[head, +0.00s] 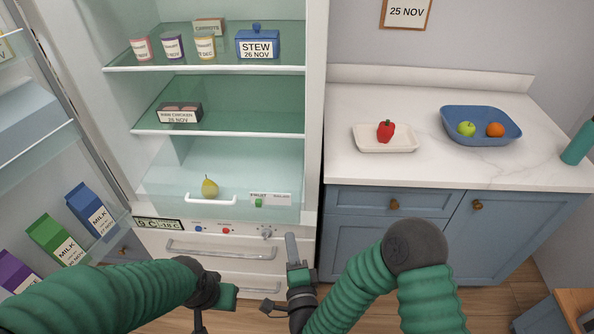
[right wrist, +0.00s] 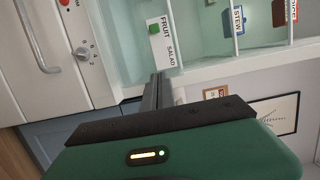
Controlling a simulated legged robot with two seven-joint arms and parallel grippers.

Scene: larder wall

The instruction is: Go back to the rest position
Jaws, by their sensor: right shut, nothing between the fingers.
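My right gripper (head: 291,238) is in front of the fridge's lower right edge in the head view, pointing up and away, with its fingers together and nothing between them. In the right wrist view its closed fingers (right wrist: 158,76) point toward the fridge opening. They appear apart from the shelves and the knob. My left arm comes in from the lower left, and its gripper (head: 203,318) hangs down near the bottom edge, partly cut off. Its fingers do not show clearly.
A counter (head: 460,173) at right bears a tray (head: 362,141) with a red pepper and a blue bowl (head: 481,136) of fruit.

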